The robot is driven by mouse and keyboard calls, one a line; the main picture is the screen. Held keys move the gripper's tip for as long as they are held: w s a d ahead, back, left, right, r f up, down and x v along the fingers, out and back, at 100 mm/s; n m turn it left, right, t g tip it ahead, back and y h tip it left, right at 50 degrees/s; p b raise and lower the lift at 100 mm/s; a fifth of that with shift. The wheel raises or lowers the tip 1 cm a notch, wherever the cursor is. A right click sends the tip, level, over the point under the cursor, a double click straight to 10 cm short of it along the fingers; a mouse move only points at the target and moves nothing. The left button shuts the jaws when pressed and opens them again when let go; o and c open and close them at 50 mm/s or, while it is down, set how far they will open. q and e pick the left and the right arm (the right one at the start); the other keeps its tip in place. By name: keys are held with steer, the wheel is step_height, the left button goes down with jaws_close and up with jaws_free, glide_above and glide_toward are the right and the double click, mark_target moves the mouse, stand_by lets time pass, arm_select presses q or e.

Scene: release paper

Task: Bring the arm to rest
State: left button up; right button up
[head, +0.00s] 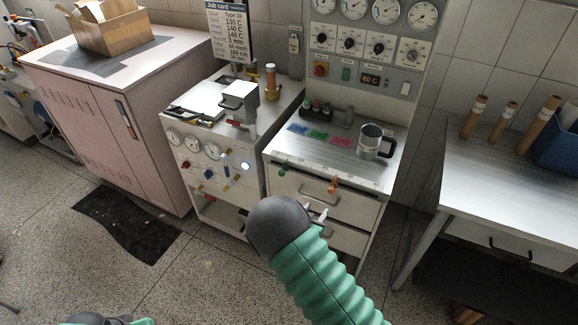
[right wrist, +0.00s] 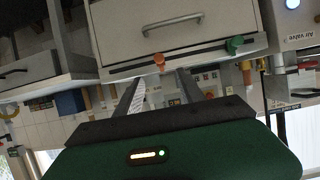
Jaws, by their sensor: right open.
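My right arm (head: 318,268), green and ribbed with a dark grey end, reaches up from the bottom of the head view. My right gripper (head: 318,213) is mostly hidden behind that end, with only its light fingertips showing in front of the drawer cabinet. In the right wrist view the right gripper (right wrist: 160,88) has its two dark fingers apart, with nothing between them. A small part of my left arm (head: 105,320) shows at the bottom left; its gripper is out of view.
The drawer cabinet (head: 290,190) has an orange valve (head: 334,183) and a green valve (head: 283,169) on its front edge. A metal mug (head: 370,142) stands on top. A bench (head: 500,190) is at the right, a pink cabinet (head: 110,120) at the left. Open floor (head: 190,285) lies in front.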

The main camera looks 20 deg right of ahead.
steer(key=s+a+r+n+g+y, duration=0.1)
steer(key=s+a+r+n+y, duration=0.25)
steer(key=a, duration=0.25)
steer(key=s+a+r+n+g+y, duration=0.1)
steer(key=s+a+r+n+y, duration=0.15)
steer(key=a+y, duration=0.35)
arm_select(q)
steer(key=shift+s+a, duration=0.15)
steer(key=shift+a, duration=0.1)
arm_select(e)
steer(key=s+r+n+g, duration=0.2)
steer(key=s+n+g, duration=0.1)
steer(key=s, duration=1.3)
steer(key=shift+s+a+r+n+g+y, duration=0.3)
steer(key=shift+a+n+g+y, duration=0.1)
steer(key=shift+g, duration=0.2)
arm_select(q)
steer(key=shift+a, duration=0.3)
arm_select(e)
steer(key=shift+a+r, duration=0.1)
steer(key=shift+a, duration=0.2)
